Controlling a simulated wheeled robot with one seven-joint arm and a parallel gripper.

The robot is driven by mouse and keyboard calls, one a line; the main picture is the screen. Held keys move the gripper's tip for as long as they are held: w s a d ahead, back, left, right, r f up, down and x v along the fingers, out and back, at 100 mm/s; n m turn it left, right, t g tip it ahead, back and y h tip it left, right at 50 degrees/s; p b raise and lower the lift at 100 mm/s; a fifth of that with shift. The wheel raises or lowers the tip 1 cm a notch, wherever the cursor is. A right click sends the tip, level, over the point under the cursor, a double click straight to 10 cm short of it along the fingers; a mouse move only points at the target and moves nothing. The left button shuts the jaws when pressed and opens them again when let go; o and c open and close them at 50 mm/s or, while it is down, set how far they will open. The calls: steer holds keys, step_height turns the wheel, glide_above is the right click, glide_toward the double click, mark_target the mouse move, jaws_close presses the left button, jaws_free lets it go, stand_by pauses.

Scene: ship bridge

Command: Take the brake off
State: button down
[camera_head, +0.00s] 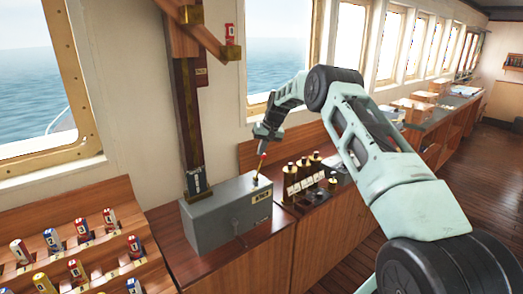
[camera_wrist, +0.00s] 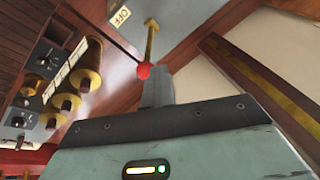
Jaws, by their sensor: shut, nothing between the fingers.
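A grey box (camera_head: 215,222) stands on the wooden counter in the head view. A thin brass lever (camera_head: 258,175) rises from its right end, and it also shows in the wrist view (camera_wrist: 151,42). The lever ends in a red knob (camera_wrist: 143,71). My gripper (camera_head: 264,143) is shut and empty just above the knob. In the wrist view the closed fingertips (camera_wrist: 157,72) are right beside the knob; I cannot tell whether they touch it. An "OFF" label (camera_wrist: 121,15) lies left of the lever's base. A small label (camera_head: 261,196) on the box is too small to read surely.
Several brass-topped handles (camera_head: 303,172) stand on a panel right of the box. A dark wooden post (camera_head: 187,105) rises behind it, with a tilted beam above. A sloped rack (camera_head: 100,260) of coloured cylinders is at the lower left. Windows line the wall.

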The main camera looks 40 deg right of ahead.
steer(key=shift+d, duration=0.2)
step_height(320, 180, up, 12)
steer(key=s+a+b, duration=0.1)
steer(key=s+b, duration=0.1)
steer(key=b, duration=0.1)
steer(key=shift+s, duration=0.15)
steer(key=shift+a+f, duration=0.1)
stand_by(0.6)
